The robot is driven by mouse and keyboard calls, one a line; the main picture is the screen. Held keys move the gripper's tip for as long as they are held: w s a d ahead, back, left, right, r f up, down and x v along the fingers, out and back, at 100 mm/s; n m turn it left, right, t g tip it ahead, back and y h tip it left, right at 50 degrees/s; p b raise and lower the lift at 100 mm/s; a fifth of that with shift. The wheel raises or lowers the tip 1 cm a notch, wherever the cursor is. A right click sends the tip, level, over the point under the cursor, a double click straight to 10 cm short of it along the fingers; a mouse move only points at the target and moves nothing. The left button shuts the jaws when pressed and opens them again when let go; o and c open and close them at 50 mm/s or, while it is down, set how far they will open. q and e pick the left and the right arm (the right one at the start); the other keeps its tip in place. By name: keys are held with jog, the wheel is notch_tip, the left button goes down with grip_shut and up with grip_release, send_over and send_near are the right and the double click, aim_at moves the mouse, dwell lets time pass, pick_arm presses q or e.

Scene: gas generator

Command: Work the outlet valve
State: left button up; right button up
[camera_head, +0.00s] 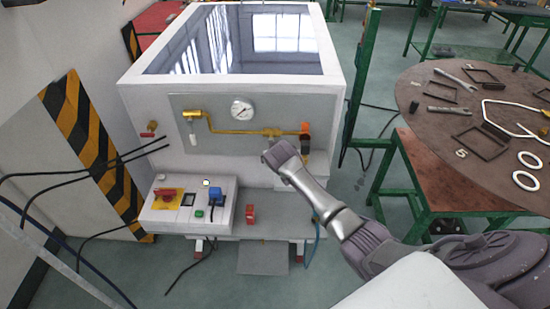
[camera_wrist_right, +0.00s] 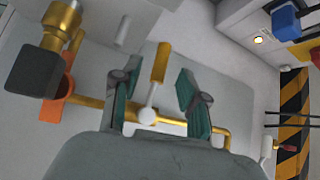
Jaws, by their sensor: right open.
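The outlet valve sits on the brass pipe at the front panel of the white gas generator; its brass body (camera_head: 270,132) shows in the head view, just above my right gripper (camera_head: 274,150). In the right wrist view its yellow handle (camera_wrist_right: 160,63) with a pale round hub (camera_wrist_right: 148,115) lies between the two green-padded fingers of the right gripper (camera_wrist_right: 157,92). The fingers are open, with a visible gap on each side of the handle. The gripper body hides part of the pipe in the wrist view. My left gripper is not in view.
A pressure gauge (camera_head: 242,110) sits above the pipe. An orange fitting with a black end (camera_head: 305,144) is right of the valve. A red-handled valve (camera_head: 148,132) is at the left. A control box (camera_head: 180,205) stands below. A round table (camera_head: 440,85) with tools is at right.

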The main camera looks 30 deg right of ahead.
jog(key=v, duration=0.7)
dwell(0.3)
